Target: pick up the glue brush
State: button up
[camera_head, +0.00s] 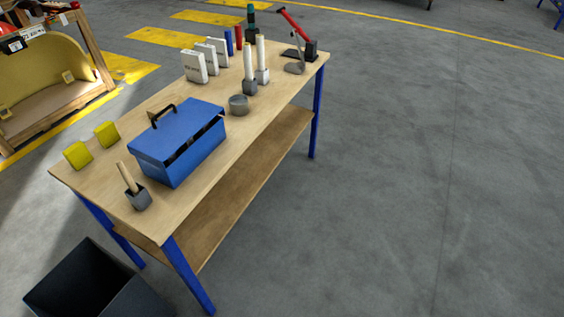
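A thing with a wooden handle (127,177) stands at the near end of the wooden-topped workbench (185,205). Its lower end is at a small dark grey block or pot (138,198), and the handle leans up to the left. It looks like the glue brush, but its bristles cannot be seen and it could be another tool. The handle's top is free and nothing touches it. My gripper is not in view.
A blue toolbox (180,142) stands just behind the handle, with yellow blocks (78,154) to the left. White boxes (194,67), pale upright tubes (248,62), a round grey tin (239,104) and a red-armed tool (297,27) stand farther back. A dark bin (85,280) is on the floor; the right floor is clear.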

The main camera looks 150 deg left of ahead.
aim_at(129, 181)
jog(key=z, duration=1.3)
jog(key=k, duration=2.2)
jog(key=z, duration=0.55)
